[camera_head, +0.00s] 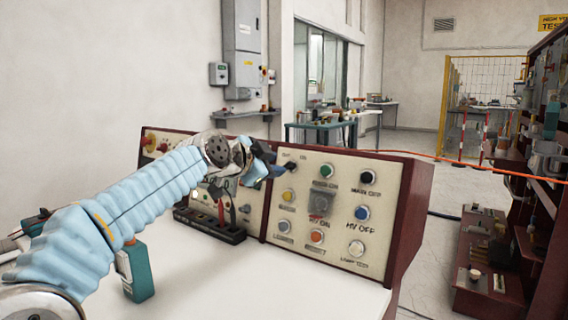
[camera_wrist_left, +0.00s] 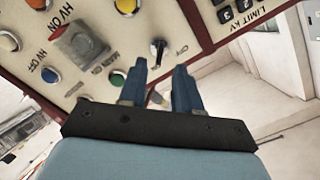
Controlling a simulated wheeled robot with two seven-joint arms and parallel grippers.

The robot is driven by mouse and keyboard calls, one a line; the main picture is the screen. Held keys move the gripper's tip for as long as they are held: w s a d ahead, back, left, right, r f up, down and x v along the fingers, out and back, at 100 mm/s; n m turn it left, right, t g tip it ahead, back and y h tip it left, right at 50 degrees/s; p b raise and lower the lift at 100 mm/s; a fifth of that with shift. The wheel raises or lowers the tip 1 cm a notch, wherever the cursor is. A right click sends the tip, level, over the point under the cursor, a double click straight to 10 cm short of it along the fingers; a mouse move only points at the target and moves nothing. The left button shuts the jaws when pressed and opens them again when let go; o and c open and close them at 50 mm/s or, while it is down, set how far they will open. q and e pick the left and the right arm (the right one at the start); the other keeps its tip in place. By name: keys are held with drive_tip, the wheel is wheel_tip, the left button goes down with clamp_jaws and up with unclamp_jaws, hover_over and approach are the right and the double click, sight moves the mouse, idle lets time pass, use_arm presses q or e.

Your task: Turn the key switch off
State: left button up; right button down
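The key switch (camera_head: 290,167) is a small black key at the upper left of the beige control panel (camera_head: 330,229), with OFF and ON labels near it. In the left wrist view the black key (camera_wrist_left: 158,50) stands out from the panel, just ahead of my fingertips. My left gripper (camera_head: 270,166) is at the panel's upper left, close beside the key. In the left wrist view its two blue fingers (camera_wrist_left: 160,78) are apart with nothing between them, so it is open. I cannot tell whether a finger touches the key. My right gripper is not in view.
The panel carries several buttons, including a green one (camera_head: 326,171) and a black one (camera_head: 367,177). A black holder with tools (camera_head: 209,225) stands left of it. The table front is mostly clear.

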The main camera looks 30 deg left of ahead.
sight(285, 165)
use_arm(q)
drive_tip(key=x, duration=0.5)
drive_tip(key=shift+w+f+p, duration=0.1)
drive_tip(key=shift+w+p, duration=0.2)
drive_tip(key=shift+p, duration=0.05)
clamp_jaws()
